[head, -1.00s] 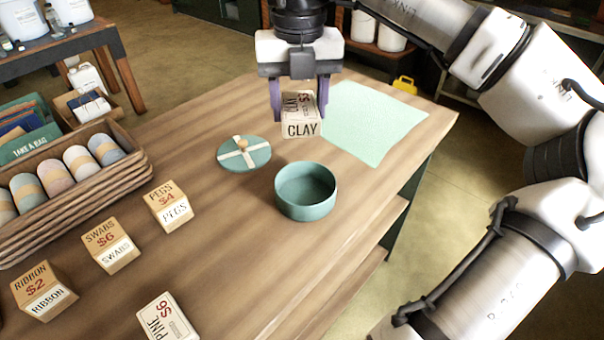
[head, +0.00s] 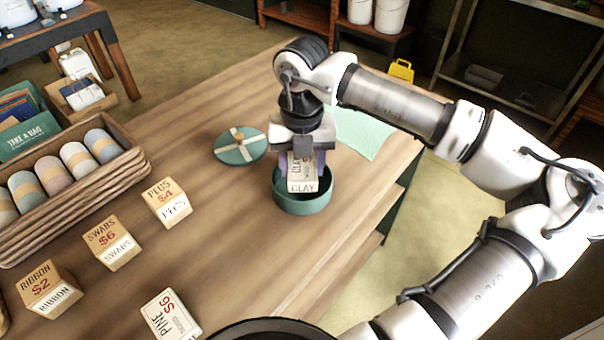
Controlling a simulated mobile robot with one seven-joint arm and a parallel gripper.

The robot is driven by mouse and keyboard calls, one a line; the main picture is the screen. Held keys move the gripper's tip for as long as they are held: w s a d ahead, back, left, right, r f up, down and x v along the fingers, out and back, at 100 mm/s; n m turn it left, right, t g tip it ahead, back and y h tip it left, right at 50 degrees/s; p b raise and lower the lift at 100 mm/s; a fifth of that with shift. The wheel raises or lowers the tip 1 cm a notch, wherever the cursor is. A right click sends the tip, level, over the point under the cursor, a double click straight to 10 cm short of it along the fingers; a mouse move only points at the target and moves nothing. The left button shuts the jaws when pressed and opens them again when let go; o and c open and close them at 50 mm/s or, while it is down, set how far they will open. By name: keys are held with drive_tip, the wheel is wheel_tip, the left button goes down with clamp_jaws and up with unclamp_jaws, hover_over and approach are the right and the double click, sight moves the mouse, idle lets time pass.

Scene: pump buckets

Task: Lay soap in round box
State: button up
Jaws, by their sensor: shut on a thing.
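The soap is a pale block labelled CLAY (head: 302,178). My gripper (head: 303,166) is shut on it, one purple finger on each side. The round box (head: 303,206) is a teal open tub on the wooden table. The soap is over the box's opening, with its lower part appearing at or just inside the rim; I cannot tell whether it touches the bottom. The gripper and soap hide the back rim and most of the inside. The round lid (head: 232,150), teal with a cream cross ribbon and a knob, lies on the table behind and left of the box.
A pale green sheet (head: 362,132) lies behind the box. Labelled blocks for pegs (head: 167,203), swabs (head: 111,244), ribbon (head: 49,290) and pine (head: 170,316) stand at left and front. A wicker tray (head: 125,180) holds several rolls. The table's right edge is close to the box.

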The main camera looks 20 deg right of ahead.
sight(302, 179)
drive_tip(key=shift+f+p, duration=0.4)
drive_tip(key=shift+f, duration=1.8)
drive_tip(key=shift+f, duration=0.1)
drive_tip(key=shift+f, duration=0.1)
drive_tip(key=o, duration=1)
wheel_tip(302, 179, up, 12)
drive_tip(key=shift+r+b, duration=0.2)
drive_tip(key=shift+b, duration=0.9)
